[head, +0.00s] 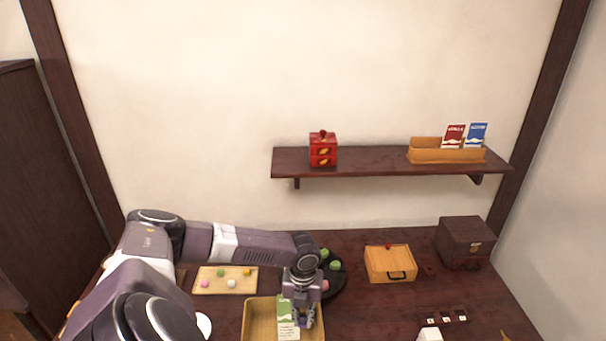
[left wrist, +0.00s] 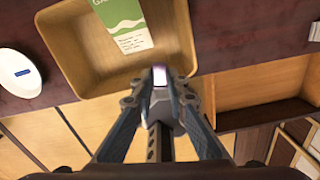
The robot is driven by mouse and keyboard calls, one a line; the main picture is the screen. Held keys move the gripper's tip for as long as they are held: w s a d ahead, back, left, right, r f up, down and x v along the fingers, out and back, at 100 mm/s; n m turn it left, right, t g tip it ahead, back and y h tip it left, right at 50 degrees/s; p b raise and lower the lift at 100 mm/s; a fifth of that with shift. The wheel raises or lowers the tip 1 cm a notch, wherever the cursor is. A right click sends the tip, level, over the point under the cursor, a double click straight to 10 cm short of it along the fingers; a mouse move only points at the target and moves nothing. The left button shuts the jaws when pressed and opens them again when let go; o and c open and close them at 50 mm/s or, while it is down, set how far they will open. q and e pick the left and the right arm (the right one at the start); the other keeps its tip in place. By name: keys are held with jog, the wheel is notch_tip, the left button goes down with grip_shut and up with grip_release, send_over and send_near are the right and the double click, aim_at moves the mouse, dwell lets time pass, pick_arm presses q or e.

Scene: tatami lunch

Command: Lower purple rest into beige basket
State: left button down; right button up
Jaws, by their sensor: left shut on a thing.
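The beige basket (head: 257,320) stands at the front of the dark table in the head view. A green and white carton (head: 287,320) lies in it. In the left wrist view the basket (left wrist: 75,60) and the carton (left wrist: 125,22) are at the top. My left gripper (head: 303,318) is over the right part of the basket and points down. It is shut on the small purple rest (left wrist: 160,78), which shows pale and purple between the fingertips. Its height above the basket floor is hard to tell. The rest is hidden in the head view. My right gripper is not in view.
A board of small sweets (head: 213,287) and a round black tray (head: 338,282) lie behind the basket. A wooden box (head: 390,263) and a dark box (head: 466,240) stand at the right. A white block (head: 430,334) and small tiles lie front right. A shelf (head: 370,158) is above.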

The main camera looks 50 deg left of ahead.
pick_arm(q)
jog(key=shift+f, duration=0.1)
jog(key=shift+f+b, duration=2.3)
jog(key=shift+f, duration=1.45)
jog(key=shift+f+b, duration=1.75)
jog(key=shift+f, duration=0.75)
jog(key=c, duration=1.8)
grip_release()
